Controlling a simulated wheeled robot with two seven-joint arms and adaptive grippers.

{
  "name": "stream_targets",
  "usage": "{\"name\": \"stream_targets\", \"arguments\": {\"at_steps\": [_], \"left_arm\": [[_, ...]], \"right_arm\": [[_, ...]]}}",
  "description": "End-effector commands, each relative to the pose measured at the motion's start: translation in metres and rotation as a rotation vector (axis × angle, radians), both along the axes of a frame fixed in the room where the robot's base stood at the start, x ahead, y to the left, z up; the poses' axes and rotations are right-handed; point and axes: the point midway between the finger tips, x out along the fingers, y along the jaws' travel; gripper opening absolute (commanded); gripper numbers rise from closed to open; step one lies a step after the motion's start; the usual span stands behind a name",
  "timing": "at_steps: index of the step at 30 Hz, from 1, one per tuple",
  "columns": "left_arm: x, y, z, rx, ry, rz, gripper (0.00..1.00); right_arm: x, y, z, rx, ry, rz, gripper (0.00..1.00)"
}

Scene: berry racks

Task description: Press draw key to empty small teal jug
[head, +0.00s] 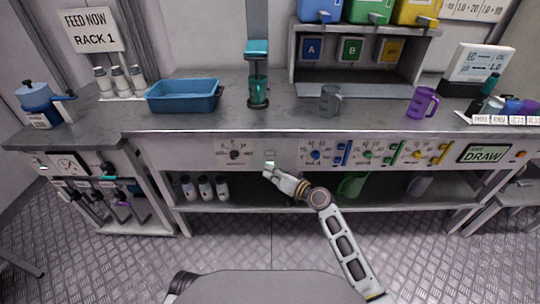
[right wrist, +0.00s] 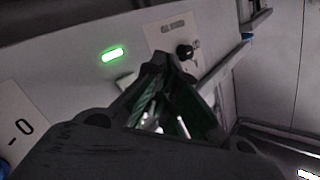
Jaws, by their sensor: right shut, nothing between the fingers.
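My right gripper (head: 268,174) is shut and empty, its tips close to the front panel of the bench, below the teal-topped column. In the right wrist view the shut fingertips (right wrist: 166,60) are near a lit green bar (right wrist: 113,54); a pale key-like piece (right wrist: 125,80) shows beside the fingers, partly hidden. I cannot tell whether the tips touch it. A teal-topped clear column (head: 257,78) with teal inside stands on the bench. A green DRAW panel (head: 484,153) is at the right of the front panel. I cannot identify a small teal jug surely. My left gripper is not in view.
A grey jug (head: 330,101) and a purple jug (head: 422,103) stand on the bench. A blue tray (head: 184,107) is left of the column. Several dials and sliders line the front panel. A green jug (head: 352,185) and white bottles (head: 205,187) are on the shelf below.

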Motion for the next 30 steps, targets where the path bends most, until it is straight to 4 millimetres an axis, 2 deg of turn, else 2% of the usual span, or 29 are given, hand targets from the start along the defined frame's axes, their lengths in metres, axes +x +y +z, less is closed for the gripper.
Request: {"name": "stream_targets", "arguments": {"at_steps": [10,30], "left_arm": [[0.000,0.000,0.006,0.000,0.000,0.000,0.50],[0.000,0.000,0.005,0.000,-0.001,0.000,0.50]], "right_arm": [[-0.019,0.000,0.000,-0.001,0.001,0.001,0.00],[-0.020,0.000,0.000,0.001,0.001,0.001,0.00]]}}
